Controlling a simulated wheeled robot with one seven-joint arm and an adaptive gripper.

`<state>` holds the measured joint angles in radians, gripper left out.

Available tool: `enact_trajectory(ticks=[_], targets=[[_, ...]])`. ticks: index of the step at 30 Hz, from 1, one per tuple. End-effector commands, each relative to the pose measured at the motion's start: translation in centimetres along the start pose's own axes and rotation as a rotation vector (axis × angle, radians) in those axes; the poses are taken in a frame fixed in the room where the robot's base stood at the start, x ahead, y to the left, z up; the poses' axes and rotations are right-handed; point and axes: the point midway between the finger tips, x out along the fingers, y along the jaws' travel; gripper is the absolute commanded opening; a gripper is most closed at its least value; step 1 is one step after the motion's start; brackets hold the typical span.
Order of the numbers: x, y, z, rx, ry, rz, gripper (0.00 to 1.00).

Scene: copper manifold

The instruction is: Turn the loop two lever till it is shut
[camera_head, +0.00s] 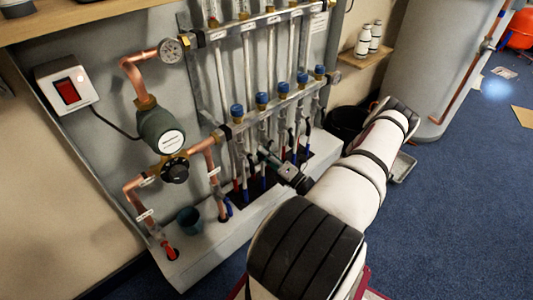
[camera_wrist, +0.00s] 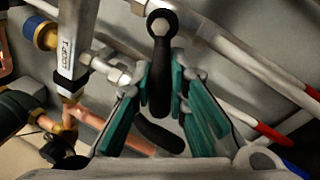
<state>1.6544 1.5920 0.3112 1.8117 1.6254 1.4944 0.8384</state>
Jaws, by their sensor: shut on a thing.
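A black lever (camera_wrist: 159,88) with a round, bolted head stands between the teal-padded fingers of my gripper (camera_wrist: 166,88) in the wrist view. My gripper is shut on this lever, which runs from its bolt down between the pads. A second dark, curved piece (camera_wrist: 158,136) shows below it, between the fingers. In the head view my gripper (camera_head: 266,156) is at the lower part of the manifold, in front of the pipe row. The held lever is not clearly visible there.
Several blue-capped valves (camera_head: 262,99) line the manifold bar above my gripper. Pipes with red and blue bands (camera_wrist: 275,132) run close on the right in the wrist view. Carpet (camera_head: 450,210) is clear at right.

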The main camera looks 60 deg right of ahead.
Motion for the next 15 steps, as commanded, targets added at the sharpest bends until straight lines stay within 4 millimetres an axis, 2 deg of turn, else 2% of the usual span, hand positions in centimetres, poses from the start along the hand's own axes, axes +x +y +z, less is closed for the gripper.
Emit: enact_trajectory(ticks=[15], targets=[[0.4,1.7,0.3,0.388,-0.098,-0.001,0.0]])
